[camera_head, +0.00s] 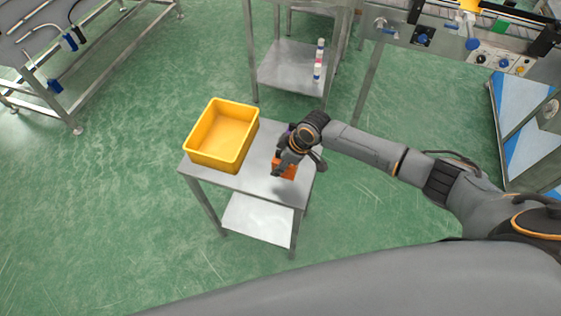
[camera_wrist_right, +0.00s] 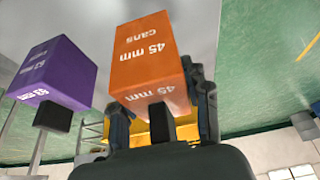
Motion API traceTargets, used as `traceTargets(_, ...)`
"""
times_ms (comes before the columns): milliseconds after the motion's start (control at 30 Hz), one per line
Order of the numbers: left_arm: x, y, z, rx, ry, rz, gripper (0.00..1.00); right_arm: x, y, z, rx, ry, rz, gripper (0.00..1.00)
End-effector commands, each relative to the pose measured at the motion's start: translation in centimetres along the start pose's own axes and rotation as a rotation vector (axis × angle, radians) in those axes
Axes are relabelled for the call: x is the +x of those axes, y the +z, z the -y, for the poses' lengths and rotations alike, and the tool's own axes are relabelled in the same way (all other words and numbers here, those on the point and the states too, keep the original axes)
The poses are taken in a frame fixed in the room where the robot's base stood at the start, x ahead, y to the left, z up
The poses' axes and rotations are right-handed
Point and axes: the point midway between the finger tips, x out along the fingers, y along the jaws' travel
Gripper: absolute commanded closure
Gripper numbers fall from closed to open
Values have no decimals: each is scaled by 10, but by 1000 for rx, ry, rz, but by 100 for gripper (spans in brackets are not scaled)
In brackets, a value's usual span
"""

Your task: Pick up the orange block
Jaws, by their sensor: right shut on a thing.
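The orange block (camera_head: 288,171) is at the right part of the small metal table, under my right gripper (camera_head: 281,165), which partly covers it. In the right wrist view the orange block (camera_wrist_right: 148,62), printed "45 mm cans", sits between the two fingers of my right gripper (camera_wrist_right: 162,112). The gripper is shut on it. I cannot tell whether the block touches the tabletop. My left gripper is not in view.
A purple block (camera_wrist_right: 55,72) stands beside the orange one, apart from it; in the head view it is mostly hidden. A yellow bin (camera_head: 221,134) takes up the left of the metal table (camera_head: 235,183). A shelf with small bottles (camera_head: 318,72) stands behind.

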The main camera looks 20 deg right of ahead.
Motion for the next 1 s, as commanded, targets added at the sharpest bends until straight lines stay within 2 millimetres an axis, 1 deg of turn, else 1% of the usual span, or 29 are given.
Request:
traceTargets(33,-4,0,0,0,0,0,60,-4,-2,0,0,0,-2,95)
traceTargets(1000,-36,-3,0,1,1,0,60,-35,-15,0,-1,0,-2,95)
